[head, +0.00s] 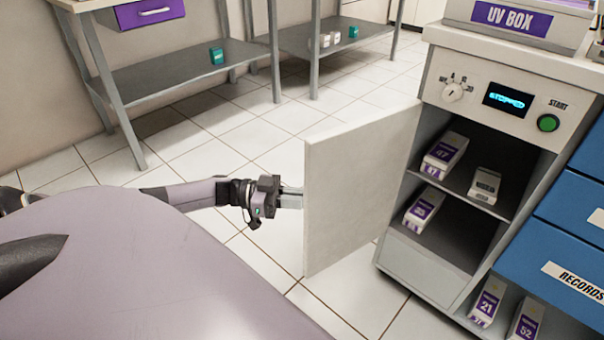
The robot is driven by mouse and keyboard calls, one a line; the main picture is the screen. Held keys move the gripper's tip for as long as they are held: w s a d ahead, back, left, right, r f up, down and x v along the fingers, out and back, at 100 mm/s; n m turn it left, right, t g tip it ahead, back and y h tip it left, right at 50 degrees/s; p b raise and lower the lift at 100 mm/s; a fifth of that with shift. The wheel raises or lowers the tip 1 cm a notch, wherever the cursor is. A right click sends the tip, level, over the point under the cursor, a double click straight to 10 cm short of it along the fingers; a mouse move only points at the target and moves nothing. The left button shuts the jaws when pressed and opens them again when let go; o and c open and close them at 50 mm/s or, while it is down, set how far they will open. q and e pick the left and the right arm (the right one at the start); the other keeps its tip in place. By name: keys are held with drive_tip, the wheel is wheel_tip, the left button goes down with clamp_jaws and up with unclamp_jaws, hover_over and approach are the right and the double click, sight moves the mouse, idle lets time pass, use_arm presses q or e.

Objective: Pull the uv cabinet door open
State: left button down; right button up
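The UV cabinet (415,262) stands at the right, with a dial, a display reading "STOPPED" and a green START button on its top panel. Its white door (358,185) stands swung well out from the left side, so the shelves inside are in plain view. My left gripper (292,198) is at the left, outer edge of the door. Its fingertips reach the edge or pass behind the door, and I cannot tell whether they grip anything. The door's handle is not visible. My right gripper is not in view.
Several labelled boxes (444,155) sit on the cabinet shelves and below. Blue drawers (545,245) marked RECORDS adjoin at right. A UV BOX container (515,22) stands on top. Metal tables (170,80) stand at the back left. The tiled floor between is clear.

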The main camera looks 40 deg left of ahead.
use_arm(q)
drive_tip(key=c, duration=1.2)
unclamp_jaws()
drive_tip(key=shift+w+d+r, duration=0.15)
drive_tip(key=shift+w+d, duration=0.05)
drive_tip(key=shift+w, duration=0.15)
drive_tip(key=shift+o, duration=0.2)
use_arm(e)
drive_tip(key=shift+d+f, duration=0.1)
use_arm(q)
drive_tip(key=shift+s+a, duration=0.1)
drive_tip(key=shift+s, duration=0.05)
drive_tip(key=v, duration=0.7)
drive_tip(key=shift+p, duration=0.45)
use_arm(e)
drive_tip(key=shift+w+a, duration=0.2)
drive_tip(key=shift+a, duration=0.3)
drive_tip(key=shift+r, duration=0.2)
